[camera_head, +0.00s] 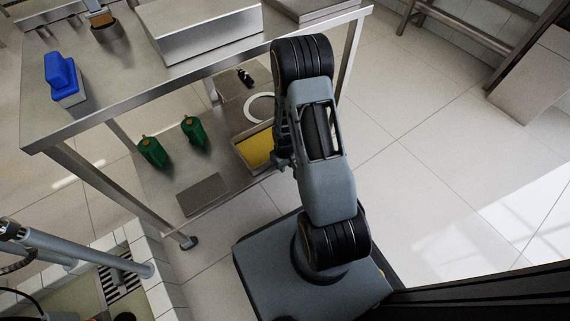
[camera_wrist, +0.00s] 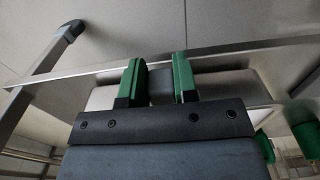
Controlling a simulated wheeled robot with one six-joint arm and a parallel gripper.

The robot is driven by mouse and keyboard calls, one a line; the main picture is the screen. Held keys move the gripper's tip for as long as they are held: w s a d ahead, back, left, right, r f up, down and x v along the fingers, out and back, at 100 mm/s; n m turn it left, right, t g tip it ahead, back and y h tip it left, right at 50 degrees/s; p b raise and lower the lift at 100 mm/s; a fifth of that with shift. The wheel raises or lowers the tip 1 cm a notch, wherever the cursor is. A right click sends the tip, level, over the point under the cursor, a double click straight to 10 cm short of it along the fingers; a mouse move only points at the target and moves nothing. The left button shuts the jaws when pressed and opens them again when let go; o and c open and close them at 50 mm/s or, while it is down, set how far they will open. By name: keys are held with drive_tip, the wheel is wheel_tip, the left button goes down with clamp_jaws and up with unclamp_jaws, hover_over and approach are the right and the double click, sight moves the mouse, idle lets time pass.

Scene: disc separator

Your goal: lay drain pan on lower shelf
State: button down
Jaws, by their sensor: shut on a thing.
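My gripper (camera_wrist: 158,80) has green fingers shut on the wall of a pale grey, wide thing (camera_wrist: 245,88), which I take for the drain pan. In the wrist view its far parts are hidden behind the fingers and gripper body. In the head view my arm hides the gripper; a shallow tray with a yellow inside (camera_head: 257,149) shows just left of the arm and may be the same pan. The lower shelf (camera_head: 160,188) is steel, below the worktop. I cannot tell whether the pan touches it.
Two green objects (camera_head: 153,151) (camera_head: 193,130) and a flat dark grey plate (camera_head: 203,194) are on the lower shelf. A white ring (camera_head: 260,107) lies farther back. The worktop (camera_head: 110,75) overhangs the shelf and bears a blue-topped item (camera_head: 63,78). A table leg (camera_wrist: 40,75) stands at left in the wrist view.

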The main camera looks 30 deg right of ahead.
drive_tip(key=shift+f, duration=0.25)
drive_tip(key=c, duration=0.8)
unclamp_jaws()
wheel_tip(320, 180, up, 14)
drive_tip(key=p, duration=0.5)
drive_tip(key=shift+p, duration=0.3)
drive_tip(key=shift+f, duration=0.1)
